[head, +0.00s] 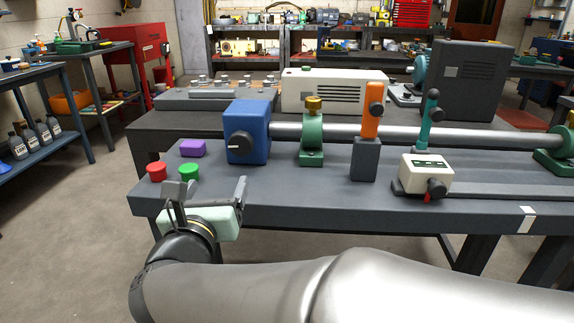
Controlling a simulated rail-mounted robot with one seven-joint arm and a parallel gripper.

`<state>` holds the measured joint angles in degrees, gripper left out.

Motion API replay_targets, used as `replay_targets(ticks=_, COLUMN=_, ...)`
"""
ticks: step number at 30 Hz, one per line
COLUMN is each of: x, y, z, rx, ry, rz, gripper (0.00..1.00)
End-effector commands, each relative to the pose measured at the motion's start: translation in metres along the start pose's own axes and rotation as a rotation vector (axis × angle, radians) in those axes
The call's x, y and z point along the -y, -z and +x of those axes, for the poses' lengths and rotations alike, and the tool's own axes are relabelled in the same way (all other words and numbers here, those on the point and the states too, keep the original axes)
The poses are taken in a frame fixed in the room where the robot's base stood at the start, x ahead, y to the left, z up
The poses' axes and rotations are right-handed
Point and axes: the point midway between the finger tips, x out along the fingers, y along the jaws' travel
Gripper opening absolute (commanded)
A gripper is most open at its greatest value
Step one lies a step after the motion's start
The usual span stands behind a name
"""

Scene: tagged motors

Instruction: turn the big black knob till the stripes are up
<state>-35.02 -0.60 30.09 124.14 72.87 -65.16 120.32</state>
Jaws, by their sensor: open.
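A large black knob (240,146) sits on the front face of a blue box (252,122) at the left end of the bench machine. A short white stripe on the knob lies about level, towards its left side. I can make out only one stripe. My gripper (209,186) is open and empty, below and a little left of the knob, near the bench's front edge. It is apart from the knob, with its two fingers spread and pointing up in the picture.
A red button (157,172), a green button (188,173) and a purple block (193,148) stand left of the blue box. Right of it are a green bracket (312,140), an orange lever (372,112) and a white box (426,172) with a smaller black knob (437,188).

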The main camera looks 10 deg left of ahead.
Motion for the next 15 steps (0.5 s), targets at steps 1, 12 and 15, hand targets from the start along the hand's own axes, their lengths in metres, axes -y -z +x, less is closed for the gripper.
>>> replay_targets(ticks=1, x=-0.002, y=0.006, z=-0.003, rx=0.001, ry=0.014, rz=0.033, gripper=0.76)
replay_targets(ticks=12, x=0.002, y=0.004, z=0.048, rx=0.001, ry=0.032, rz=0.058, gripper=0.76)
replay_targets(ticks=15, x=0.003, y=0.004, z=0.07, rx=0.001, ry=0.031, rz=0.057, gripper=0.76)
